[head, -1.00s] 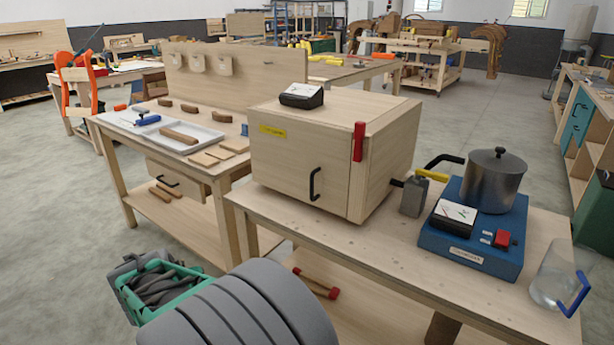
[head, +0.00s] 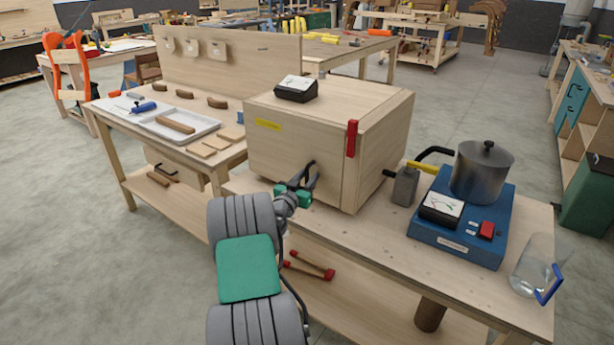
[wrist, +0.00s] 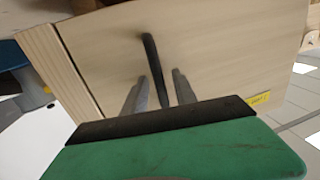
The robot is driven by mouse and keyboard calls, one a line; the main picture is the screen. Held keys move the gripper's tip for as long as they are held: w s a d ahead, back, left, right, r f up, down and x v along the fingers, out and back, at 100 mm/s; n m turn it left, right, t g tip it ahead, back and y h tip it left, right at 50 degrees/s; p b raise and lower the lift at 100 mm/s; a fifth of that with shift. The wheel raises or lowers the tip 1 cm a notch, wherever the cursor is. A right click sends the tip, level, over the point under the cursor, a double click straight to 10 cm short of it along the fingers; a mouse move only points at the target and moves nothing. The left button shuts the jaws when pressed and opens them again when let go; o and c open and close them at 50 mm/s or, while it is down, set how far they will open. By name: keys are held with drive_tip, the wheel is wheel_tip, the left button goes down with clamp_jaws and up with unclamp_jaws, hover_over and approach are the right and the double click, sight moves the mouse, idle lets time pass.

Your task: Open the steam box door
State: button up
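The steam box (head: 385,110) is a pale wooden box on the bench, with its front door (head: 275,150) shut. A black bar handle (head: 310,168) is on the door, and a red latch (head: 351,138) stands upright at the door's right edge. My gripper (head: 308,180) is at the handle, in front of the door. In the wrist view, my gripper's (wrist: 160,85) two grey fingers are apart, one on each side of the black handle (wrist: 151,62). Gaps show between fingers and handle; whether the fingertips touch the door is unclear.
A meter (head: 296,89) sits on the box. To the right are a blue steam unit (head: 460,235) with a metal pot (head: 482,172), and a clear jug (head: 535,262) at the bench edge. A side table with a white tray (head: 205,125) is at left.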

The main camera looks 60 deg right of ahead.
drive_tip(key=shift+c, duration=0.5)
clamp_jaws()
idle(0.9)
